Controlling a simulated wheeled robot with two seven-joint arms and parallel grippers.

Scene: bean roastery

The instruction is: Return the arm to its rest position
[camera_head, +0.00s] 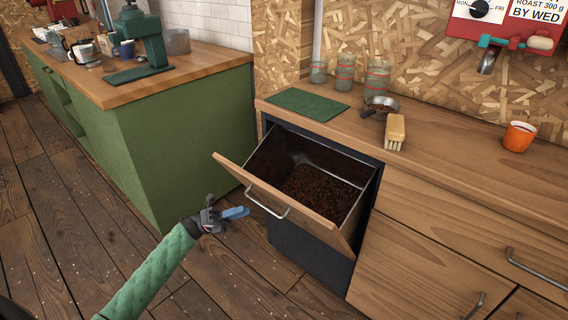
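My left arm (150,280), in a green padded sleeve, comes in from the bottom left. My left gripper (237,213), grey with blue fingers, is over the floor to the left of the tilted-out bin drawer (285,206). Its fingers look apart from the drawer's metal handle (266,203), with a small gap between. The blue fingers overlap in this view, so I cannot tell whether they are open or shut. I see nothing held in them. My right gripper is not in view.
The bin drawer leans out from the wooden counter (450,150), with dark brown grounds (318,192) inside. A brush (395,131), an orange cup (519,136), glass jars and a green mat (307,104) stand on it. A green cabinet (185,150) is behind my gripper. The floor (60,230) at left is clear.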

